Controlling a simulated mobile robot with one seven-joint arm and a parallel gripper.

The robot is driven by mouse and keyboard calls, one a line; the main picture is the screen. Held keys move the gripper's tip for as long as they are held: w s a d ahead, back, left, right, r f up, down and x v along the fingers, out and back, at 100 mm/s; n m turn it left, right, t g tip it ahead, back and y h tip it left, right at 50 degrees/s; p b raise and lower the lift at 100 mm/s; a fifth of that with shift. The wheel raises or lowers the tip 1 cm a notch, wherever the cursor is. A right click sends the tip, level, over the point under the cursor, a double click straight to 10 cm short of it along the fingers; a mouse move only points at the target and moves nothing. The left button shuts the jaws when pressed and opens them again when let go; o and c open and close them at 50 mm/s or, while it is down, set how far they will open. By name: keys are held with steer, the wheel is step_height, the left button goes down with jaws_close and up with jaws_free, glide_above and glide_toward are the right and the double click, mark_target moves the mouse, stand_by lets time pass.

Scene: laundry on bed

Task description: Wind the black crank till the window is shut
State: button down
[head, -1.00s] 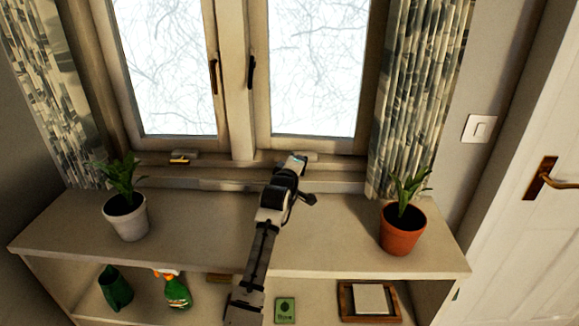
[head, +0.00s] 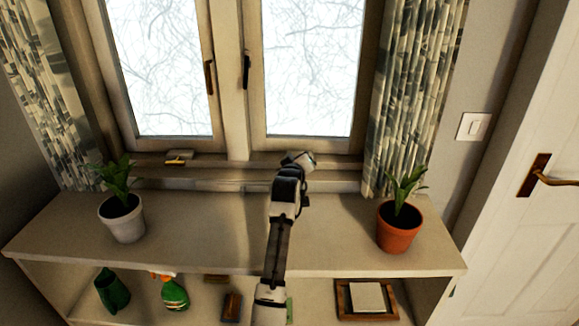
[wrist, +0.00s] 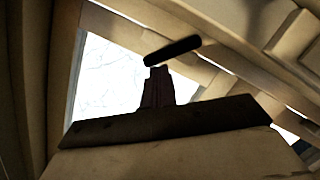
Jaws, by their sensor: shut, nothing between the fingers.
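The window's right sash (head: 307,70) has a black upright handle (head: 246,70); the left sash (head: 157,70) has a brown one (head: 210,77). My gripper (head: 299,160) is at the sill below the right sash, over the spot where the black crank may be; the crank is not clear there. In the wrist view, my gripper's dark fingers (wrist: 158,82) are shut and empty. A black bar (wrist: 172,50) lies just beyond their tips, apparently apart from them. I cannot tell whether it is the crank or the sash handle. How far the right sash stands open is unclear.
A brass fitting (head: 180,157) sits on the left sill. A white pot plant (head: 123,220) and a terracotta pot plant (head: 399,228) stand on the shelf top (head: 190,225) either side of my arm. Curtains hang at both sides. A spray bottle (head: 174,293) and tray (head: 366,300) are below.

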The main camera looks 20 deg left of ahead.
steer(key=m, duration=0.1)
steer(key=d+m+y, duration=0.1)
steer(key=m, duration=0.1)
steer(key=shift+w+d, duration=0.1)
steer(key=shift+w, duration=0.1)
steer(key=shift+w+d+f+m+g+y, duration=0.15)
steer(key=shift+d+m+g+y, duration=0.1)
steer(key=shift+m, duration=0.4)
steer(key=shift+s+d+f+m+g+y, duration=0.15)
steer(key=shift+m+g+y, duration=0.1)
steer(key=shift+m, duration=0.4)
steer(key=shift+w+d+m, duration=0.1)
steer(key=shift+w+m, duration=0.05)
steer(key=shift+m, duration=0.25)
